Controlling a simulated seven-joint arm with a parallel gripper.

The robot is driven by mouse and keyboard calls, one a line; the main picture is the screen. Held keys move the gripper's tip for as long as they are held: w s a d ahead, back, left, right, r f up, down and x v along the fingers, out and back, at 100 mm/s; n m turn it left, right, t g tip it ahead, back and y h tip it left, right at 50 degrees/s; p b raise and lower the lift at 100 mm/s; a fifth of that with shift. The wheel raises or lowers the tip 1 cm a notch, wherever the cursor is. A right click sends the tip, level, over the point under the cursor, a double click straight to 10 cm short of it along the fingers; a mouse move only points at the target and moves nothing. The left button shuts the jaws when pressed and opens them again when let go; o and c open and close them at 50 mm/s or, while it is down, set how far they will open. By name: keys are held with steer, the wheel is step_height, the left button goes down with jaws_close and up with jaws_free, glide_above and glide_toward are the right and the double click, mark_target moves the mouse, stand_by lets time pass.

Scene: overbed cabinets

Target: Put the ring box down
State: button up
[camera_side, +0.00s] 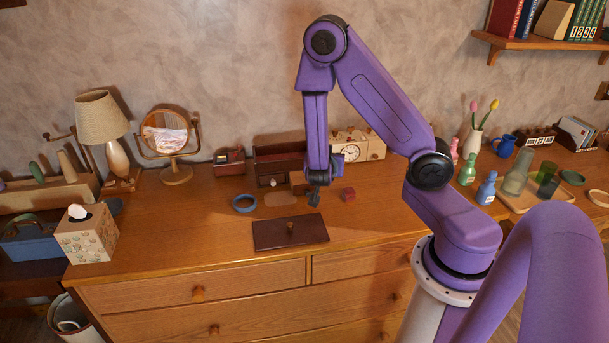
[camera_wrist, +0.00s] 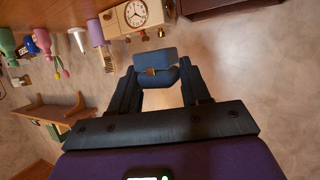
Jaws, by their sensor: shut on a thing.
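The ring box (camera_wrist: 155,62) is a small dark blue box with rounded edges and a gold clasp. In the wrist view it sits between the two fingers of my gripper (camera_wrist: 157,82), which is shut on it. In the side view my gripper (camera_side: 313,188) points down over the dresser top, and the ring box is a small dark shape at its tips, hard to make out. I cannot tell whether the box touches the dresser top.
A dark lid with a knob (camera_side: 278,236) lies in front on the dresser top (camera_side: 190,235). An open dark wooden box (camera_side: 275,150) and a clock (camera_side: 352,152) stand behind.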

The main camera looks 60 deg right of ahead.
steer(key=w+d+f, duration=0.1)
steer(key=w+f, duration=0.1)
steer(key=w, duration=0.1)
steer(key=w+d+f, duration=0.2)
steer(key=w+f, duration=0.1)
steer(key=w+d+f, duration=0.1)
steer(key=w+f, duration=0.2)
steer(key=shift+w+d+f, duration=0.15)
steer(key=shift+w+d, duration=0.2)
steer(key=shift+w, duration=0.05)
steer(key=f, duration=0.2)
steer(key=shift+w+f, duration=0.2)
steer(key=shift+f, duration=0.5)
steer(key=shift+f, duration=0.15)
